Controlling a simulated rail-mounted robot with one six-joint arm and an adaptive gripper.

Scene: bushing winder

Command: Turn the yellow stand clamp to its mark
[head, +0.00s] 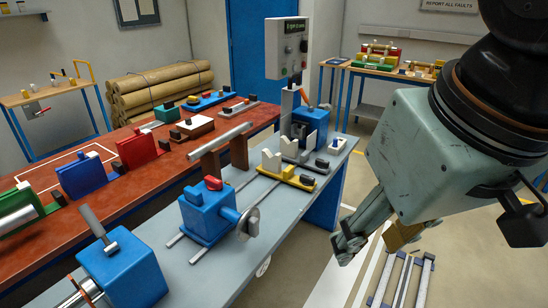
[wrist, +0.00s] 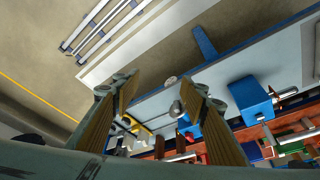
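The yellow stand (head: 290,178) sits on the grey bench top, with white V-shaped supports and a black knob-like clamp (head: 305,180) at its right end. No mark can be made out at this size. The stand also shows small in the wrist view (wrist: 143,133), between my fingers and well beyond them. My gripper (head: 376,240) hangs at the right, in front of the bench and apart from the stand. In the wrist view my gripper (wrist: 153,92) has its two fingers spread wide with nothing between them.
A blue block with a red knob (head: 206,212) and a disc stands on the bench (head: 243,275) left of the stand. A grey bar (head: 220,139) lies behind it. A control box (head: 287,48) rises at the bench's far end. The floor by my gripper holds a rail frame (head: 403,280).

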